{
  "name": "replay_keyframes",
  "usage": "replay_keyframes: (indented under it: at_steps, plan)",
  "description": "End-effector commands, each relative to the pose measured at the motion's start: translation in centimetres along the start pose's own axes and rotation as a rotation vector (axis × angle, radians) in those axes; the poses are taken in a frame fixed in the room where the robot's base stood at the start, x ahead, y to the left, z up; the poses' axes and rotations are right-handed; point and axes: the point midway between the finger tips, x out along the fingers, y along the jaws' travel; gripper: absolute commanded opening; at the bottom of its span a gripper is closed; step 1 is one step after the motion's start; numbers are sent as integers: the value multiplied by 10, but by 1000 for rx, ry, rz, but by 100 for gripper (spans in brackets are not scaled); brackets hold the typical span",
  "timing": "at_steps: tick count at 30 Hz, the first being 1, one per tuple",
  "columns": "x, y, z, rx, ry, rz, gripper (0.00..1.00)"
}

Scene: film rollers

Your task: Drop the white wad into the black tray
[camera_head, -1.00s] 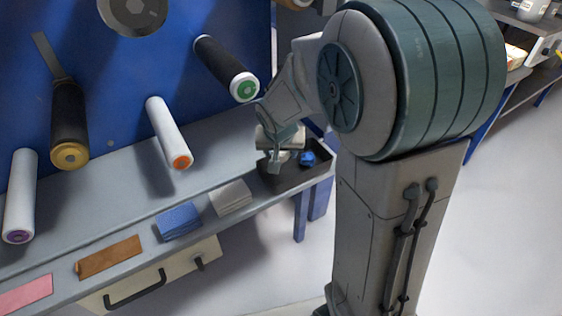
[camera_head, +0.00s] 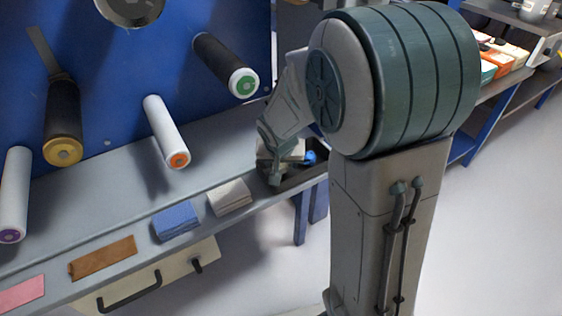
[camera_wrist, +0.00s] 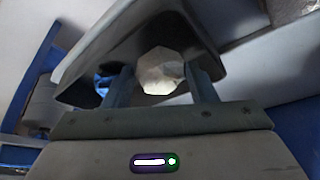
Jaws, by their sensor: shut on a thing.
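The white wad (camera_wrist: 160,72) is held between the two fingers of my gripper (camera_wrist: 160,86), seen in the wrist view. The black tray (camera_wrist: 115,45) lies behind and below the wad there, with a blue wad (camera_wrist: 101,84) in it at the left finger. In the head view my gripper (camera_head: 275,176) is over the left part of the black tray (camera_head: 313,170), at the right end of the ledge. The blue wad (camera_head: 310,157) also shows there. The white wad cannot be made out in the head view. How high it hangs above the tray floor is unclear.
Left of the tray on the grey ledge lie a grey folded cloth (camera_head: 230,197), a blue folded cloth (camera_head: 177,220), a brown cloth (camera_head: 103,257) and a pink cloth (camera_head: 21,294). Several rollers, including a white one (camera_head: 165,131), stick out from the blue panel (camera_head: 190,95) above.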

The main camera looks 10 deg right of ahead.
Motion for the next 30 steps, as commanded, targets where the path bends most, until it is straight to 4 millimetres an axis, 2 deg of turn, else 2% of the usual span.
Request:
replay_keyframes:
  at_steps: [1,2,3,4,14,20,30]
  plan:
    - [-1,0,0,0,1,0,30]
    - [-1,0,0,0,0,0,57]
    - [-1,0,0,0,0,0,68]
    - [-1,0,0,0,0,0,73]
    - [-2,0,-1,0,0,0,73]
    - [-16,0,-7,0,0,0,73]
    - [-90,0,-8,0,5,-3,73]
